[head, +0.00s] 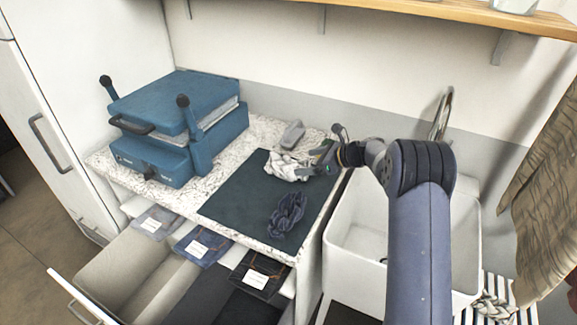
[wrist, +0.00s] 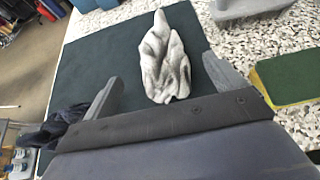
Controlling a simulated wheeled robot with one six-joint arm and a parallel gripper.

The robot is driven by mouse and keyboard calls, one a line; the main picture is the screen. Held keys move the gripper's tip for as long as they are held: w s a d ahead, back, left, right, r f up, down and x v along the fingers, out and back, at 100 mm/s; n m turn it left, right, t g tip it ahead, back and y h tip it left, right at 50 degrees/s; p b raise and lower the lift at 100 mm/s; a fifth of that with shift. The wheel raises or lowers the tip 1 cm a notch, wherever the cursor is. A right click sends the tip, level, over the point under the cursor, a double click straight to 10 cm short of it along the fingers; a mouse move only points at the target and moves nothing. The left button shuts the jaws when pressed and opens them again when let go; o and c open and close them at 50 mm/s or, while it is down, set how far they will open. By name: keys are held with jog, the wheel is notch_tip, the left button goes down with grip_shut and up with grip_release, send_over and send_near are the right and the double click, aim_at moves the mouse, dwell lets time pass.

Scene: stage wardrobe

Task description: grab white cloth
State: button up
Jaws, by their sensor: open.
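The white cloth (head: 284,168) lies crumpled on a dark green mat (head: 236,203) on the speckled counter. In the wrist view the cloth (wrist: 163,62) lies ahead of my gripper and between the lines of its two fingers. My gripper (wrist: 168,88) is open and empty, with the fingers apart on either side. In the head view my gripper (head: 312,163) is just right of the cloth, close to it. Whether a finger touches the cloth I cannot tell.
A dark blue cloth (head: 287,213) lies on the mat's near part. A blue press (head: 177,122) stands at the counter's left. A grey object (head: 292,134) lies behind the cloth. A white sink (head: 357,222) is right of the counter. A green and yellow sponge (wrist: 288,77) shows in the wrist view.

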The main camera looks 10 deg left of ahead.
aim_at(293, 163)
jog(key=p+x, duration=0.2)
jog(key=x, duration=0.4)
jog(key=shift+a, duration=0.3)
jog(key=shift+c, duration=0.3)
jog(key=c, duration=1)
